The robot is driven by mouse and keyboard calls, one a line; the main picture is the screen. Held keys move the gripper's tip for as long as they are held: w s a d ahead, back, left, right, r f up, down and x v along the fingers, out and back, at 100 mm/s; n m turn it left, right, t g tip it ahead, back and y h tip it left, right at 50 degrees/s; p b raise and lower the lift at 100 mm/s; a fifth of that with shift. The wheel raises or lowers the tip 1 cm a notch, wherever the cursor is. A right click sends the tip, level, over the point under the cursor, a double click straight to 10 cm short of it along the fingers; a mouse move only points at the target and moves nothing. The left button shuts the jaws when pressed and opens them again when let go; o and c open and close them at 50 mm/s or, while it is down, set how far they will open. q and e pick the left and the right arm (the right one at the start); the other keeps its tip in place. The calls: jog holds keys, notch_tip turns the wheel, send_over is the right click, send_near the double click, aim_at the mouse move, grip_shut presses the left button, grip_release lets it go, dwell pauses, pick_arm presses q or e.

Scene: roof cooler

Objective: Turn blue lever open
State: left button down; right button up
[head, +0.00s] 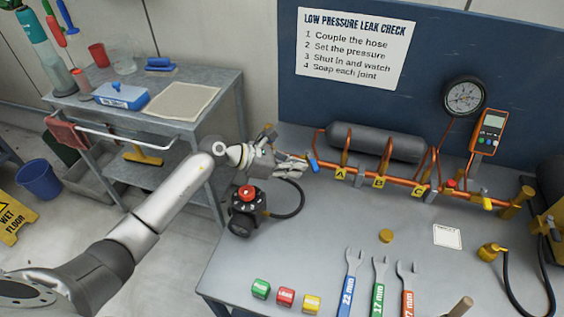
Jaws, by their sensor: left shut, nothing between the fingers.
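The blue lever (313,163) is at the left end of the copper pipe manifold (400,185) on the workbench. It slants down to the right in the head view. My left gripper (303,161) is shut and empty, with its fingertips just left of the blue lever. I cannot tell whether they touch it. The gripper hides part of the pipe end and fitting beside the lever. My right gripper is not in view.
A grey cylinder (375,142) lies behind the manifold. A regulator with a red knob (248,192) and a black hose stand at the bench's left edge. Wrenches (350,280) and coloured blocks (286,297) lie in front. The middle of the bench (335,220) is clear.

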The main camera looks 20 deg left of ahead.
pick_arm(q)
jog(key=shift+w+d+f, duration=0.25)
jog(key=shift+d+f, duration=0.05)
jog(key=shift+d, duration=0.1)
